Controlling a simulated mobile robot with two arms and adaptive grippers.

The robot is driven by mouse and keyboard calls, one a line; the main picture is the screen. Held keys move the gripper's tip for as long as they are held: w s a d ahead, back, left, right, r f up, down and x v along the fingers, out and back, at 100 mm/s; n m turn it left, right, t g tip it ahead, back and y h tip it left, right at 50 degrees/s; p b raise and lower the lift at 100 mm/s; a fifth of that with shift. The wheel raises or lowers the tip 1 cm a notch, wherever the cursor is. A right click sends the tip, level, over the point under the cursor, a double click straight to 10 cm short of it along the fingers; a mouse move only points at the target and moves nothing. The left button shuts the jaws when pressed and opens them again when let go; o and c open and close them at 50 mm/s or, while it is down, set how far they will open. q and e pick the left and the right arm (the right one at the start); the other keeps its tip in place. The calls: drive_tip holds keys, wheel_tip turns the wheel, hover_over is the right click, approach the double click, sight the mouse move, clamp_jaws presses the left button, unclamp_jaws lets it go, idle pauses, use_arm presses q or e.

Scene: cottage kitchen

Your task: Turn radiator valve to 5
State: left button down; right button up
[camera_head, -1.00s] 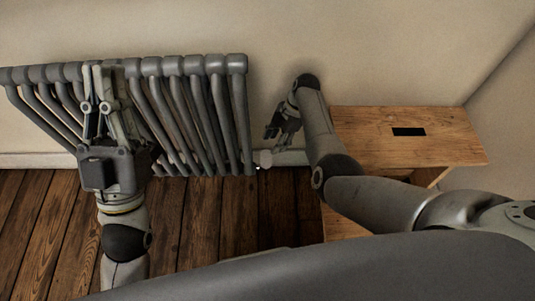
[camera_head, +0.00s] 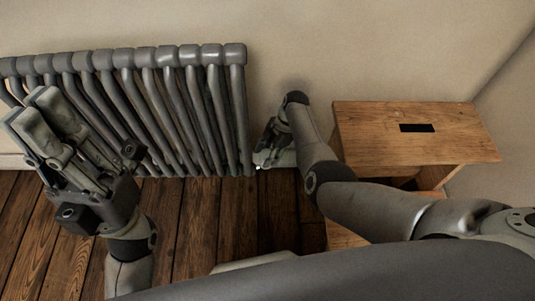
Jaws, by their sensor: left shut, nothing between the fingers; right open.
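The grey column radiator (camera_head: 213,62) stands against the wall, left of centre. Its valve was visible as a pale knob low at the radiator's right end a second ago. Now my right gripper (camera_head: 265,158) covers that place, and the valve and any number on it cannot be made out. The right gripper is open and points down beside the radiator's lower right end. Whether its fingers touch the valve cannot be told. My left gripper (camera_head: 28,108) is shut and empty, raised in front of the radiator's left part.
A wooden stool (camera_head: 375,125) with a dark slot in its top stands right of my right arm, close to it. The dark plank floor (camera_head: 195,215) is clear between my two arms. The plain wall (camera_head: 330,45) rises behind.

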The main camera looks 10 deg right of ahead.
drive_tip(key=c, duration=0.7)
drive_tip(key=shift+c, duration=0.2)
